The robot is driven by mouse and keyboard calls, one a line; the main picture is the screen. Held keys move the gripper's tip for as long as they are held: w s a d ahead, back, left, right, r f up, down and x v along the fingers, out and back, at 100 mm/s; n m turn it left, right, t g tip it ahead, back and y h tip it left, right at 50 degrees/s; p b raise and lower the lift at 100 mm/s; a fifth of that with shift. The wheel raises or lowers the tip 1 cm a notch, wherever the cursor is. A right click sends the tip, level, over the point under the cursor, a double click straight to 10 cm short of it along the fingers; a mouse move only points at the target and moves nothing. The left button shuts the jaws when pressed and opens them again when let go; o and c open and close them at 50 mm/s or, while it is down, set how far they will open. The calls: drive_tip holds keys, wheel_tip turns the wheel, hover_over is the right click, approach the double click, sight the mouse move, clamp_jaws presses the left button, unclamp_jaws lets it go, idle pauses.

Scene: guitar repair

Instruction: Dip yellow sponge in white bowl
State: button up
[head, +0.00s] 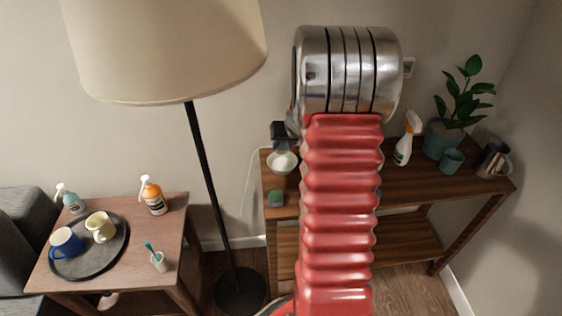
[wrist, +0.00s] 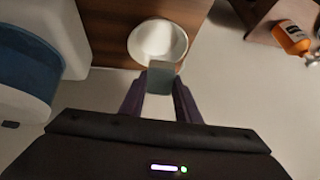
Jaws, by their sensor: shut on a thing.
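The white bowl (head: 282,162) stands on the wooden shelf table's left end, and its round opening (wrist: 157,38) shows in the wrist view. My gripper (wrist: 161,88) is shut on a small grey-green block (wrist: 162,77), which looks like a sponge. In the wrist view the block overlaps the bowl's near rim; whether it touches the bowl I cannot tell. In the head view my gripper (head: 285,134) is a dark shape just above the bowl, partly hidden by my arm. A small green sponge-like block (head: 276,198) lies in front of the bowl. I see no clearly yellow sponge.
A spray bottle (head: 404,139), a potted plant (head: 446,140) and mugs stand on the shelf table's right. A floor lamp (head: 206,180) rises left of it. The side table (head: 181,226) at left holds an orange bottle (head: 153,196) and a tray (head: 113,256) with cups.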

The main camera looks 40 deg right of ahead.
sight(284, 146)
drive_tip(key=shift+r, duration=2)
drive_tip(key=shift+s, duration=0.1)
